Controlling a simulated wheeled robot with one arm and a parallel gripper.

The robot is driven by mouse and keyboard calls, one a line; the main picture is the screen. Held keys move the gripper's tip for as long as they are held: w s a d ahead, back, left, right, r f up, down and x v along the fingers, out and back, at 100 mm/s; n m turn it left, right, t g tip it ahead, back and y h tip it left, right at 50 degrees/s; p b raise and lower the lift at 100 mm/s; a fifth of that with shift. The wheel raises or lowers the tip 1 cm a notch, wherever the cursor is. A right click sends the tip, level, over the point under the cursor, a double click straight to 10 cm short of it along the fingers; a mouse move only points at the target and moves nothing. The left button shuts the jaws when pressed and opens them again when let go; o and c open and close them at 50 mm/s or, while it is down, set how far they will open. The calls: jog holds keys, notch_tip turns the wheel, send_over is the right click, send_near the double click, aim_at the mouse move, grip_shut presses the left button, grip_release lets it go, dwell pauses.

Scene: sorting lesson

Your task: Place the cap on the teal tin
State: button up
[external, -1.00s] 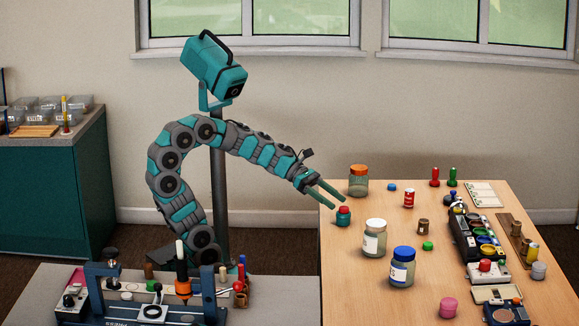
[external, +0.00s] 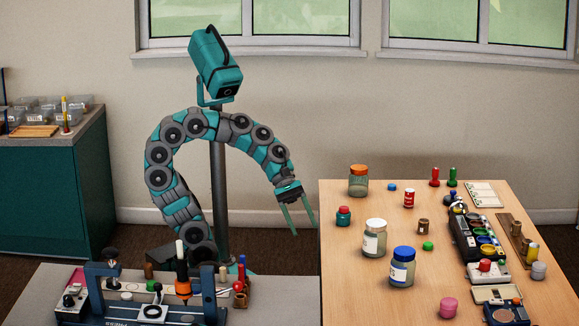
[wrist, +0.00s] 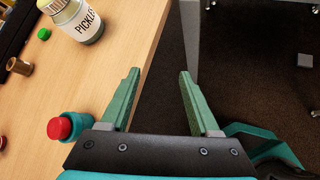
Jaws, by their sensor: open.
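The teal tin (external: 343,219) stands upright near the left edge of the wooden table. A red cap (external: 343,209) sits on its top and looks level. In the wrist view the tin (wrist: 78,119) and its red cap (wrist: 59,128) show at the lower left, beside my gripper. My gripper (external: 303,230) is open and empty, left of the tin and apart from it, pointing down past the table's edge. In the wrist view my gripper (wrist: 159,74) has nothing between its fingers but table edge and dark floor.
A white-lidded jar (external: 374,240), a blue-lidded jar (external: 402,269) and an orange-lidded jar (external: 358,183) stand near the tin. A green cap (external: 428,246) and a blue cap (external: 392,187) lie loose. Paint pots and boxes fill the right side. A grey bench (external: 285,290) stands in front.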

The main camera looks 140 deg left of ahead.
jog(key=s+d+f+m+g+h, duration=0.2)
jog(key=s+d+f+m+g, duration=0.45)
jog(key=d+f+m, duration=0.5)
jog(key=s+f+m+g+y, duration=0.4)
jog(key=s+m, duration=0.7)
jog(key=m, duration=0.5)
jog(key=shift+s+d+f+m+g+y, duration=0.2)
jog(key=shift+d+m+g+y, duration=0.15)
jog(key=shift+d+g, duration=0.1)
